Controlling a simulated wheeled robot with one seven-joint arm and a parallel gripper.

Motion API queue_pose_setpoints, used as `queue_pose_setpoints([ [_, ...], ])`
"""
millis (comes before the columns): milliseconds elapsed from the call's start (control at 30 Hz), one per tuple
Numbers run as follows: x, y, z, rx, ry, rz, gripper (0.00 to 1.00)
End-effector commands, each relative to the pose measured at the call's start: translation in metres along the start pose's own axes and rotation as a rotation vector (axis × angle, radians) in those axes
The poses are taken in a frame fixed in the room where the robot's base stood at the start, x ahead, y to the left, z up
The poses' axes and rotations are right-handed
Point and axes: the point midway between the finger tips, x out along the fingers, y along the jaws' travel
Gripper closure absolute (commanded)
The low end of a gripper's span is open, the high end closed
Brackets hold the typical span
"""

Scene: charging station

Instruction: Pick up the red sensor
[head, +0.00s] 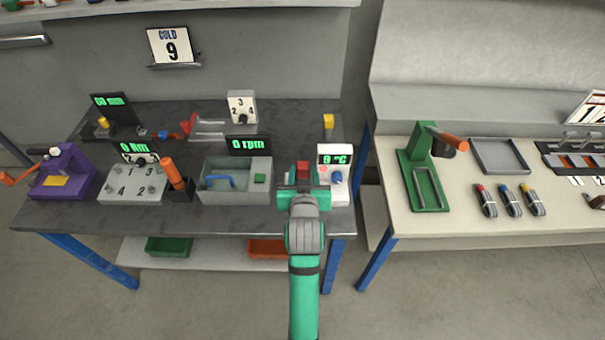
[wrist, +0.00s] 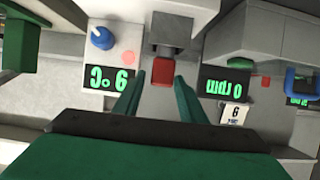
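The red sensor (head: 303,169) is a small red block at the front right of the dark bench, just beyond my gripper in the head view. In the wrist view the red sensor (wrist: 163,74) sits at the end of a grey holder (wrist: 169,36). My gripper (head: 303,190) is open. In the wrist view its two green fingers (wrist: 158,88) point at the sensor, one on each side, with gaps between them and the block. I cannot tell how far the fingertips reach along it. My gripper hides the near side of the sensor in the head view.
A white unit reading "9 °C" (head: 334,155) with a blue knob stands close on the right. A grey bin unit (head: 252,190) with a "0 rpm" display (head: 248,145) stands close on the left.

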Motion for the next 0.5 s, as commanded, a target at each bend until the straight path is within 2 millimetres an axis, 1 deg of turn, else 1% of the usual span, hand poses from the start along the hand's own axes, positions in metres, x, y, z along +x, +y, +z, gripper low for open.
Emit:
queue_pose_setpoints([
  [33, 0.007, 0.000, -0.001, 0.000, 0.001, 0.000, 0.62],
  [100, 0.014, 0.000, -0.001, 0.000, 0.001, 0.000, 0.62],
  [333, 0.029, -0.001, -0.001, 0.000, 0.002, 0.000, 0.62],
  [500, 0.053, -0.004, -0.002, 0.000, 0.002, 0.001, 0.62],
])
